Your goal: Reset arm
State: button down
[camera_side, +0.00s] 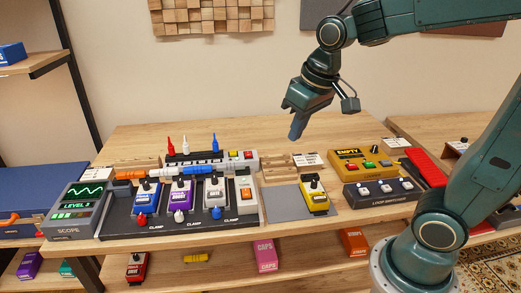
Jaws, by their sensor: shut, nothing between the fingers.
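My gripper (297,130) hangs above the wooden bench (250,134), pointing down. Its fingers are together with nothing between them. It is clear of the devices below it. A yellow pedal (314,195) stands on a grey mat (284,200), below and a little right of my gripper. My arm reaches in from the right side of the picture.
A black board (125,222) holds several pedals, with clamps along its front. A scope (76,210) stands at its left. At the right are a yellow box marked EMPTY (362,165) and a loop switcher (381,192). The bench's back strip is bare.

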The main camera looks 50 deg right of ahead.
jog(key=s+n+t, duration=0.1)
jog(key=s+t, duration=0.1)
jog(key=s, duration=1)
jog(key=shift+a+r, duration=0.3)
jog(key=shift+a, duration=0.15)
dwell(0.4)
